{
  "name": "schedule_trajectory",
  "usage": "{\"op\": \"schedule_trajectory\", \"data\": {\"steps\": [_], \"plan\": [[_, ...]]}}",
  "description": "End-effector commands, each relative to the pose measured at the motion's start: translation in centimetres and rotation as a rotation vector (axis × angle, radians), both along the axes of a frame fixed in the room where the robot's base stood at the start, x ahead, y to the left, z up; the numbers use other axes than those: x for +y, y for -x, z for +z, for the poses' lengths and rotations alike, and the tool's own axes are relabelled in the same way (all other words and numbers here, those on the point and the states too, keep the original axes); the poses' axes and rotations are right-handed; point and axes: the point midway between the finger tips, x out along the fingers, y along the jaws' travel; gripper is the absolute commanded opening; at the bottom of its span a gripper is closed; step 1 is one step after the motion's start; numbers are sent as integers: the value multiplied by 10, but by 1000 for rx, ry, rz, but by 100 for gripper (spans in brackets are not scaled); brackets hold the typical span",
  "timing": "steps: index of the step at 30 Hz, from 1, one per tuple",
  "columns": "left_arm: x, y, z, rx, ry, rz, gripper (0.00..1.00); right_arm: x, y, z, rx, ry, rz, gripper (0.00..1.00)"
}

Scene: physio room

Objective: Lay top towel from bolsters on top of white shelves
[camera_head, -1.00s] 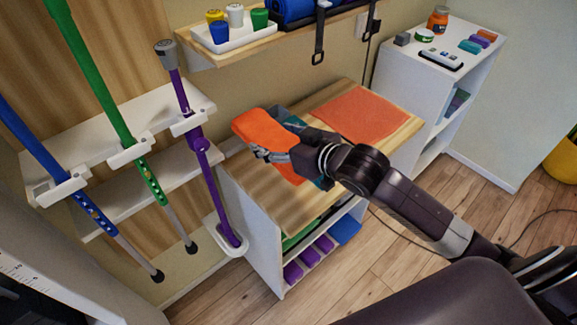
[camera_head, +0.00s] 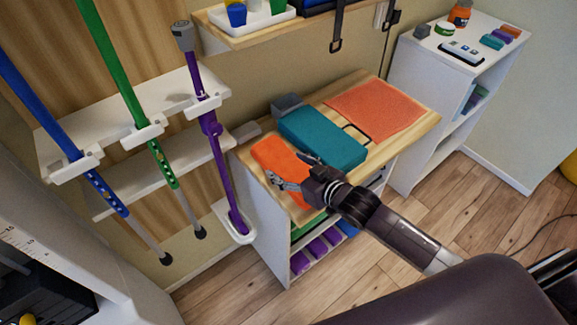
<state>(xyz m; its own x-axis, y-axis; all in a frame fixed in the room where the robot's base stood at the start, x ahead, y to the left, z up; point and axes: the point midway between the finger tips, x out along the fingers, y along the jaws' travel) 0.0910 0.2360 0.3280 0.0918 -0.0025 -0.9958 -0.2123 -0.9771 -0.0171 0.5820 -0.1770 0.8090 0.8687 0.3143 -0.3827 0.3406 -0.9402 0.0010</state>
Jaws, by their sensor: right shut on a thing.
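The orange folded towel (camera_head: 272,153) is held at its near right side by my right gripper (camera_head: 288,182), whose fingers are shut on it. It is over the front left part of the wooden top (camera_head: 398,143) of the low white shelf unit (camera_head: 262,212). I cannot tell whether its underside touches the wood. A teal folded block (camera_head: 325,138), perhaps another towel, lies just behind and right of it. A flat orange cloth (camera_head: 374,109) lies at the right of the top. My left gripper is out of view. No bolsters are clearly identifiable.
A grey block (camera_head: 287,105) and a dark wire loop (camera_head: 357,132) sit by the teal block. Sticks, including a purple one (camera_head: 218,160), stand left. A wall shelf (camera_head: 262,31) hangs above. A taller white shelf (camera_head: 420,95) with small items stands right.

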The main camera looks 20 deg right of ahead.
Motion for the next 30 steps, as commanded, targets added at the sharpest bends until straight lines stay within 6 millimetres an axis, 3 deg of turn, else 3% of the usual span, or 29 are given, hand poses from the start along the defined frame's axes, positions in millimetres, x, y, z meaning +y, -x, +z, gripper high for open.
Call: {"op": "schedule_trajectory", "data": {"steps": [6, 7, 8, 20, 30], "plan": [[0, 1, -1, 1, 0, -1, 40, 0, 0, -1, -1, -1, 0, 38], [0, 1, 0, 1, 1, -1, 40, 0, 0, -1, 0, -1, 0, 69], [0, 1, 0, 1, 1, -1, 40, 0, 0, -1, 0, -1, 0, 73], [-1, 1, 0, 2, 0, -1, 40, -1, 5, 2, 1, -1, 1, 73], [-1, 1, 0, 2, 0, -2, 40, -18, 52, 22, 4, 0, 1, 73]]}}
